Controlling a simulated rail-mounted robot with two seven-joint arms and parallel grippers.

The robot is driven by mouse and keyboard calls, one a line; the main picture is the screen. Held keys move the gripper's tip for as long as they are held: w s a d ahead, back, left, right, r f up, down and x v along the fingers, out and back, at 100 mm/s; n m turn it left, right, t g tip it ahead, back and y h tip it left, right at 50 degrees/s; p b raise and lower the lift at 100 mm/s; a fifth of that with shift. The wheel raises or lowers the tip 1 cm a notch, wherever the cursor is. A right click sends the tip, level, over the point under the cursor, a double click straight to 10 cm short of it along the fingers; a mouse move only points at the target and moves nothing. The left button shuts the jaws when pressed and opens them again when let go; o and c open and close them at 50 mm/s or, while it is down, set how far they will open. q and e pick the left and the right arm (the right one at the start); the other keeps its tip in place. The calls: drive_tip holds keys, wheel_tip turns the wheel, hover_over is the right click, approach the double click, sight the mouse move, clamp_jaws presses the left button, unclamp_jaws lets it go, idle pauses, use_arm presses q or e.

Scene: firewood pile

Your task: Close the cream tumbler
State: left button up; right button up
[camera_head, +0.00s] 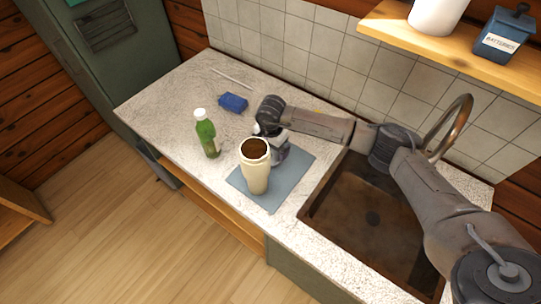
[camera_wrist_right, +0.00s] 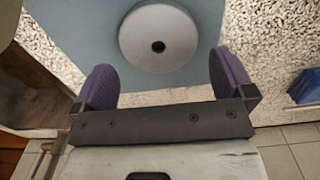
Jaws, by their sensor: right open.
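The cream tumbler (camera_head: 256,178) stands upright on a blue-grey mat (camera_head: 272,197), its top open and dark brown inside. A round pale grey disc with a dark centre hole, apparently its lid (camera_wrist_right: 158,22), lies over the mat in the right wrist view; I cannot make it out in the head view. My right gripper (camera_head: 279,156) points down just behind the tumbler. In the wrist view its two purple fingers (camera_wrist_right: 165,80) are wide apart with nothing between them, and the disc is just beyond their tips. My left gripper is not in view.
A green bottle with a white cap (camera_head: 207,135) stands left of the tumbler. A blue block (camera_head: 233,102) and a thin stick (camera_head: 232,78) lie farther back. The sink (camera_head: 372,215) is right of the mat, with a tap (camera_head: 459,112) behind it. The counter's left end is clear.

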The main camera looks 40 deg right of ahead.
sight(271, 154)
wheel_tip(271, 154, down, 4)
drive_tip(key=shift+s+r, duration=0.1)
drive_tip(key=shift+r, duration=0.05)
drive_tip(key=shift+c, duration=0.4)
drive_tip(key=c, duration=0.6)
drive_tip(key=shift+r, duration=0.1)
wheel_tip(271, 154, up, 18)
drive_tip(key=shift+f, duration=0.1)
idle(0.5)
idle(0.3)
